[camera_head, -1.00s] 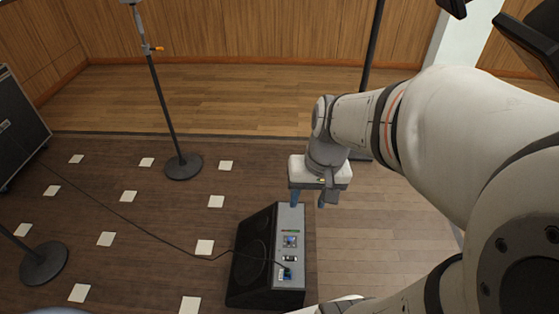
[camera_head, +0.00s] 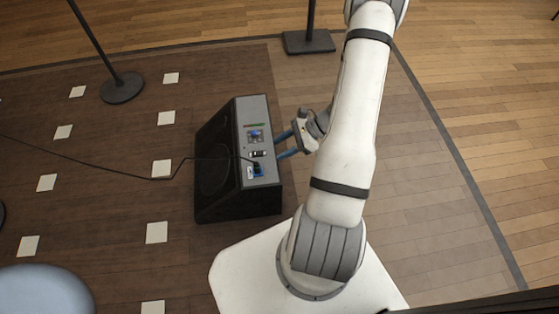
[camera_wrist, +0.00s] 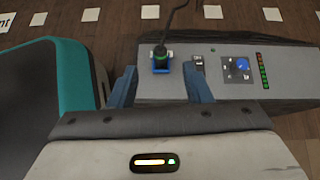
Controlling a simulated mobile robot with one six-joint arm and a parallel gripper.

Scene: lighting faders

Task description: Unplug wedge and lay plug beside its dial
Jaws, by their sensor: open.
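The wedge (camera_head: 212,178) is a black floor monitor with a grey control panel, standing on the dark floor left of my arm. The plug (camera_wrist: 160,55) sits in a blue socket on the panel, and its black cable (camera_head: 135,172) runs away left across the floor. The blue dial (camera_head: 254,135) is on the same panel, past a small black-and-white switch (camera_wrist: 198,64); the dial also shows in the wrist view (camera_wrist: 241,64). My gripper (camera_head: 285,144) is open beside the panel's right edge. In the wrist view its blue fingers (camera_wrist: 161,86) lie either side of the plug's line, apart from it.
A teal-edged dark object (camera_wrist: 50,95) fills the left of the wrist view. Stand bases (camera_head: 122,88) and (camera_head: 309,41) are on the floor behind. A pale blue rounded seat-like shape (camera_head: 42,291) is at the lower left. Wooden floor at right is clear.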

